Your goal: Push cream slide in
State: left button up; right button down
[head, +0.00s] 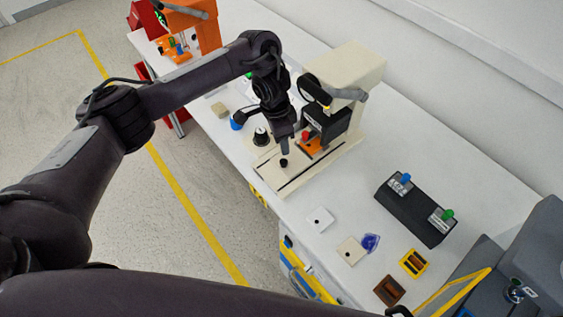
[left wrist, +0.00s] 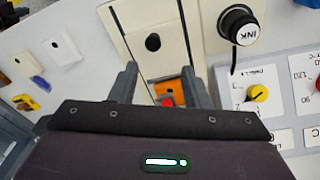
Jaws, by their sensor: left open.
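The cream slide (head: 300,178) lies low along the front of the cream machine (head: 345,68), with a dark slot and a round black knob (head: 283,162). The slide (left wrist: 138,22) and its knob (left wrist: 153,42) also show in the left wrist view, just beyond the fingertips. My left gripper (head: 285,148) points down over the slide, close to the knob. In the left wrist view its two fingers (left wrist: 160,72) are apart with nothing held between them. Whether a finger touches the knob cannot be told. My right gripper is out of view.
A black ink knob (left wrist: 238,25) and a panel with a yellow dial (left wrist: 258,93) stand close by. An orange part (head: 314,147) sits under the machine head. A black switch box (head: 415,212) and several small tiles lie to the right on the white table.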

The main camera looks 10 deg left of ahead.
aim_at(283, 161)
pick_arm(q)
jog(key=f+n+h+b, duration=0.1)
jog(key=n+b, duration=0.3)
jog(key=n, duration=0.6)
jog(key=f+n+h+b, duration=0.1)
jog(key=f+n+b, duration=0.2)
jog(key=n, duration=0.8)
jog(key=s+f+n+h+b, duration=0.1)
jog(key=f+n+b, duration=0.2)
jog(key=n, duration=0.7)
jog(key=shift+d+f+b, duration=0.2)
jog(key=shift+f+b, duration=0.1)
jog(key=shift+b, duration=0.55)
jog(key=shift+s, duration=0.1)
grip_shut()
